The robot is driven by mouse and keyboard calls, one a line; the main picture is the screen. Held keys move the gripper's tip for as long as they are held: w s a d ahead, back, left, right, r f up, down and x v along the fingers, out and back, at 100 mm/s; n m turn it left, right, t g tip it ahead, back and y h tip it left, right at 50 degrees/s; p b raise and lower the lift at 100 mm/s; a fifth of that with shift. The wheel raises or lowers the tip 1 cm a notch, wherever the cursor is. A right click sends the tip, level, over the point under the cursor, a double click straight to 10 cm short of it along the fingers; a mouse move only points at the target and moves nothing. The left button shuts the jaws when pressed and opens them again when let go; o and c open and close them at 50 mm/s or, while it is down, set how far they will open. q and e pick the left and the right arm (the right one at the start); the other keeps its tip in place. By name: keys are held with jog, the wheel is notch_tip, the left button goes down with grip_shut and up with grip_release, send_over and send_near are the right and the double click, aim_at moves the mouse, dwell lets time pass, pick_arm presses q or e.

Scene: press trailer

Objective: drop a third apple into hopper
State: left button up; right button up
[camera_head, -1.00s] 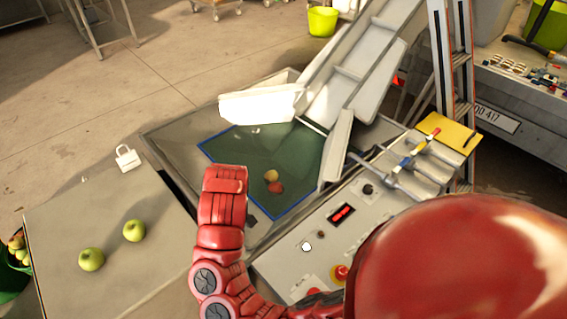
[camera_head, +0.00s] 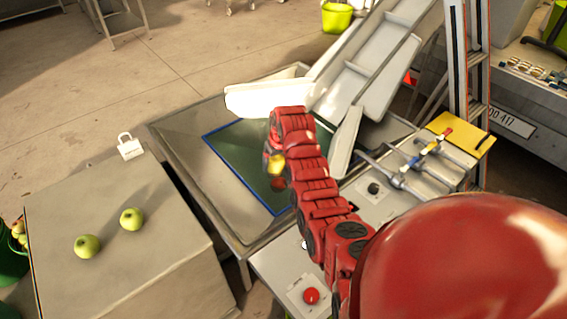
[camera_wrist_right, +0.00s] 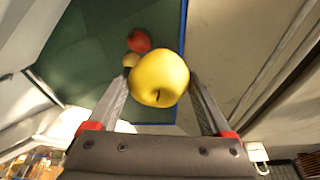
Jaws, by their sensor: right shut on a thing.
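My right gripper (camera_wrist_right: 158,100) is shut on a yellow apple (camera_wrist_right: 160,76). The yellow apple also shows in the head view (camera_head: 275,165), partly hidden by my right arm, and it is over the dark green hopper area (camera_head: 232,150) with a blue edge. In the wrist view a red apple (camera_wrist_right: 139,40) and a smaller-looking yellow apple (camera_wrist_right: 131,60) lie on the green surface (camera_wrist_right: 95,45) beyond the held one. The red apple also shows in the head view (camera_head: 278,184), beside my arm. My left gripper is not in view.
Two green apples (camera_head: 88,246) (camera_head: 132,219) lie on a grey box top (camera_head: 150,265) at the left. A white padlock-shaped tag (camera_head: 130,149) is behind it. A sloping metal chute (camera_head: 375,65) rises behind the hopper. A control panel with a red button (camera_head: 311,296) is at the front right.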

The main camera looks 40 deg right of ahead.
jog(key=shift+s+d+f+m, duration=0.15)
jog(key=shift+s+d+m, duration=0.1)
jog(key=shift+d, duration=0.4)
jog(key=shift+s+d+f+m, duration=0.15)
jog(key=shift+s+d, duration=0.1)
jog(key=shift+d, duration=0.35)
jog(key=shift+d+f, duration=0.1)
jog(key=shift+f, duration=0.05)
jog(key=shift+f+b, duration=1)
jog(key=shift+f, duration=1.85)
jog(key=o, duration=1.3)
jog(key=p+v, duration=0.8)
jog(key=v, duration=0.9)
jog(key=shift+a+r, duration=0.2)
jog(key=shift+r, duration=0.1)
